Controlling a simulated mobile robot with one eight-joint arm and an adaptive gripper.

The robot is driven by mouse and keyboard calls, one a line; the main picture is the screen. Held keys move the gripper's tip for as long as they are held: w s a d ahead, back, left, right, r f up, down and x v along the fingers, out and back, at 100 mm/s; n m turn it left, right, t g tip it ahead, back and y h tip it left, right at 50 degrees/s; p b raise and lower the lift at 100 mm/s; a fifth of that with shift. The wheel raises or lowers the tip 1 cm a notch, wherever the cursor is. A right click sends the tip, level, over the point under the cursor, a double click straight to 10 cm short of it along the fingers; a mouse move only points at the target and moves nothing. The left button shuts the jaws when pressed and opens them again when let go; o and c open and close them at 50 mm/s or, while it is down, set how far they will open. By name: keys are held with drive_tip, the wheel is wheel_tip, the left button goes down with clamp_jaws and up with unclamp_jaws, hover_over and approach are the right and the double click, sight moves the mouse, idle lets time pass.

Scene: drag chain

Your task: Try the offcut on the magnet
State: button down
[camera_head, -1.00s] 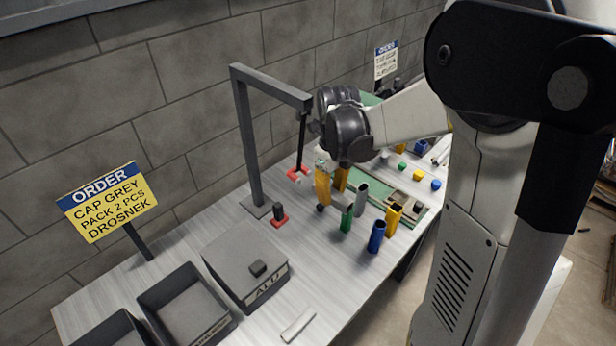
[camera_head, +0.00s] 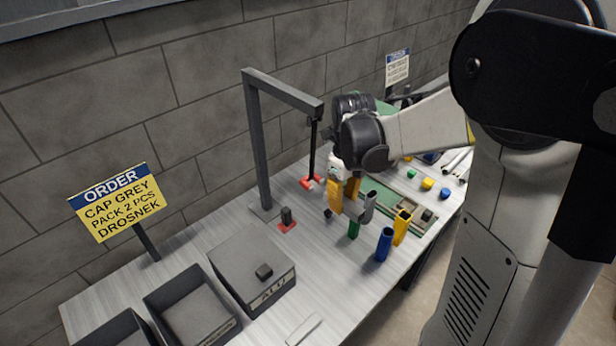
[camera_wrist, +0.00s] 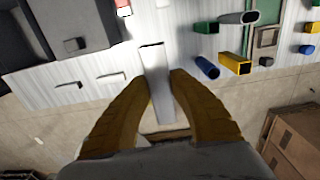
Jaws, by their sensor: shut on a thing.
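The magnet (camera_head: 311,183) is a small red piece hanging on a dark rod from a grey gallows stand (camera_head: 256,140). My gripper (camera_head: 344,201) has yellow-orange fingers and is right of the magnet and nearer the camera, above the table. In the wrist view my gripper (camera_wrist: 159,80) is shut on a pale grey flat bar, the offcut (camera_wrist: 152,62), which sticks out beyond the fingertips. In the head view the offcut (camera_head: 352,211) shows partly between the fingers, in front of the upright tubes. The magnet and offcut are apart.
A dark peg on a red pad (camera_head: 287,220) stands by the gallows foot. A grey box marked ALU (camera_head: 245,262) and open bins (camera_head: 188,310) are at front left. Several coloured tubes, including a blue one (camera_head: 384,245), stand at right. Another flat piece (camera_head: 303,329) lies at the front edge.

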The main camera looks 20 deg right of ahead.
sight(356, 209)
drive_tip(key=shift+s+d+r, duration=0.15)
drive_tip(key=shift+s+d, duration=0.1)
drive_tip(key=shift+s, duration=0.35)
drive_tip(key=shift+s+d+r, duration=0.1)
drive_tip(key=shift+s+d, duration=0.15)
drive_tip(key=shift+s, duration=0.4)
drive_tip(key=shift+s+d+r, duration=0.15)
drive_tip(key=shift+s+d, duration=0.1)
drive_tip(key=shift+s, duration=0.35)
idle(2.7)
idle(0.5)
drive_tip(key=s+d+p, duration=0.1)
drive_tip(key=s+d, duration=0.2)
drive_tip(key=s, duration=0.6)
drive_tip(key=shift+s+d, duration=0.15)
drive_tip(key=shift+d, duration=0.25)
idle(0.5)
